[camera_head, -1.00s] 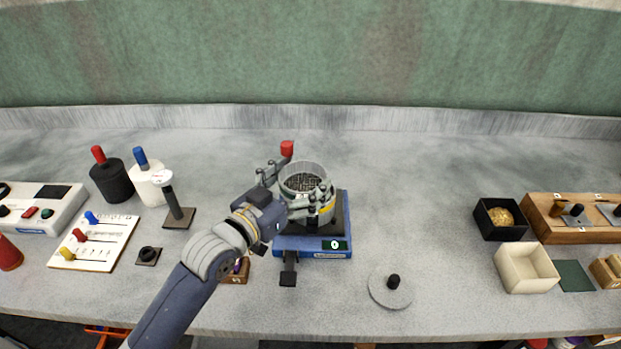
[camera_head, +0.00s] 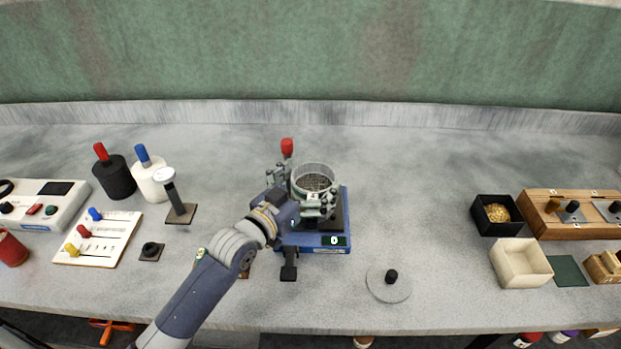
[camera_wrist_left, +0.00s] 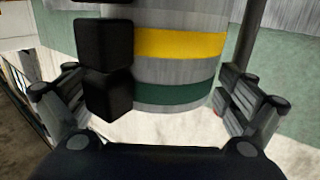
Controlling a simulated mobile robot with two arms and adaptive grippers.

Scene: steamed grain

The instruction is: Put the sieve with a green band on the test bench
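A round metal sieve stack (camera_head: 314,172) with a mesh inside stands on the blue device (camera_head: 318,250) with a dark top and small display. In the left wrist view the stack shows a yellow band (camera_wrist_left: 180,43) above a dark green band (camera_wrist_left: 176,94), with black blocks (camera_wrist_left: 105,70) at its left side. My left gripper (camera_head: 301,191) is at the stack, its fingers spread on either side. The left wrist view shows these fingers (camera_wrist_left: 150,100) apart, the right one close to the metal wall; contact is unclear. My right gripper is out of view.
A red-topped post (camera_head: 287,148) rises behind the stack. A round grey disc with a black knob (camera_head: 389,285) lies to the front right. Black (camera_head: 480,220) and cream (camera_head: 507,268) boxes stand further right. Black (camera_head: 115,180) and white (camera_head: 150,185) containers stand left. The table's back is clear.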

